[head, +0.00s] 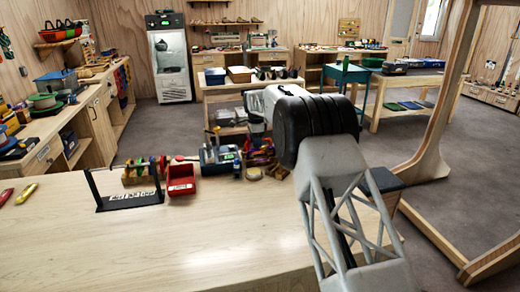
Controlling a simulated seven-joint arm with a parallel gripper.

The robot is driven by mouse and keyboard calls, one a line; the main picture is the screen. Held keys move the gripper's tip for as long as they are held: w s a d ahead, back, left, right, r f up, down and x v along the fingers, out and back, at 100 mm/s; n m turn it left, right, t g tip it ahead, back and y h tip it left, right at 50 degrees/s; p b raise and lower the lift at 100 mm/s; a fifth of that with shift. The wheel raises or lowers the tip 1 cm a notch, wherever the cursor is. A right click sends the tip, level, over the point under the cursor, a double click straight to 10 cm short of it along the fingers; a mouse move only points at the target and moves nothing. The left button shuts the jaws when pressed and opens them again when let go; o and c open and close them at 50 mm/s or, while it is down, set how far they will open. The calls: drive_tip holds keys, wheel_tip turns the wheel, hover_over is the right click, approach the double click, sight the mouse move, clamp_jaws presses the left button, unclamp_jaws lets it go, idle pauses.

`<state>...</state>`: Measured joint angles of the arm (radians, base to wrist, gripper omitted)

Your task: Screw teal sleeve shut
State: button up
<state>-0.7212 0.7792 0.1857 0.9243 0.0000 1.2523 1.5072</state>
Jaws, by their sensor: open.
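A black rack (130,190) stands at the left of the pale workbench (190,235), with a bar across it. Several small coloured pieces (145,168) in green, red and yellow sit at the bar. They are too small for me to pick out a teal sleeve. My arm rises from the lower right and reaches over the back of the bench. Its far end points away from the camera, and I cannot make out my gripper's fingers. The rack stands well to the left of my arm, apart from it.
A red bin (181,180) stands beside the rack. A blue-grey vise-like device (219,157) and a clutter of small gear (258,158) lie along the bench's back edge. The bench's front is clear. A wooden frame post (440,100) stands at the right.

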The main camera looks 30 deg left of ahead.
drive_tip(key=shift+r, duration=1.3)
drive_tip(key=shift+s+d, duration=0.45)
drive_tip(key=shift+r, duration=0.15)
idle(0.4)
wheel_tip(320, 180, up, 10)
idle(1.0)
idle(0.3)
